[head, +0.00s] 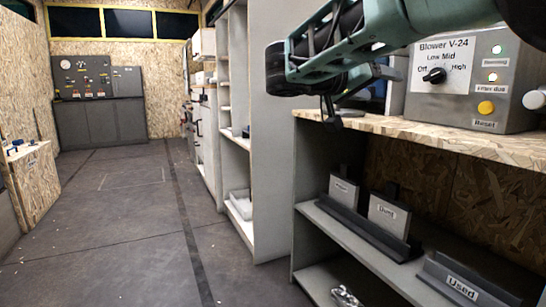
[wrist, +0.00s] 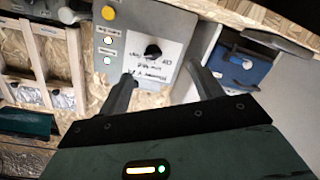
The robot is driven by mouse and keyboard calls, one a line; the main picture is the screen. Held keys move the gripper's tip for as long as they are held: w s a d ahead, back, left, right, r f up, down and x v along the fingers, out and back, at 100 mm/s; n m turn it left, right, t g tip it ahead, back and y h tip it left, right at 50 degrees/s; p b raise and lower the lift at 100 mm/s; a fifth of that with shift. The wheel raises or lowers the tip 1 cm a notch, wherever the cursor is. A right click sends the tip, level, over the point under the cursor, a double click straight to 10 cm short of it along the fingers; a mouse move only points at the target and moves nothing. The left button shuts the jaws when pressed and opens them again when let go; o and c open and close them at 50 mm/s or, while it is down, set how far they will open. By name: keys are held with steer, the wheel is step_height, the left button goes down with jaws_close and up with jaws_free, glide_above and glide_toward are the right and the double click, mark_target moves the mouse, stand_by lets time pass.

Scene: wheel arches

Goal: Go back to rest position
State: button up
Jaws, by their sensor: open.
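My gripper (wrist: 162,85) shows in the wrist view with its two dark fingers spread apart and nothing between them. In the head view my green and black arm crosses the upper right, and my gripper (head: 335,112) hangs above the left end of the wooden counter, partly hidden by the arm. Beyond the fingers in the wrist view is the blower control box (wrist: 182,35), with a black knob and lit lamps. The same box (head: 450,105) stands on the counter at the right of the head view, apart from the gripper.
The wooden counter (head: 470,143) sits over grey shelves with a "Used" holder (head: 461,287) and upright plates. White shelving (head: 270,130) stands left of it. A blue box (wrist: 240,68) is right of the fingers. The floor (head: 110,230) at left is open, with a dark cabinet far off.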

steer(key=s+a+f+n+g+y+p, duration=0.25)
steer(key=s+f+n+y, duration=0.3)
steer(key=f, duration=0.35)
steer(key=s+a+f+n+g+y+p, duration=0.1)
steer(key=s+a+f+n+y, duration=0.25)
steer(key=s+f, duration=0.4)
steer(key=s+a+f+n+g+y+p, duration=0.1)
steer(key=s+a+f+n+y+p, duration=0.2)
steer(key=s, duration=0.7)
steer(key=s+a+f+n+g+y+p, duration=0.1)
steer(key=s+a+f+n+g+y, duration=0.25)
steer(key=s, duration=0.65)
step_height(320, 180, up, 36)
steer(key=t+p, duration=0.1)
steer(key=p, duration=3.7)
steer(key=shift+s+d+t+y, duration=0.2)
steer(key=shift+d+t+y, duration=0.1)
steer(key=shift+t+y, duration=0.1)
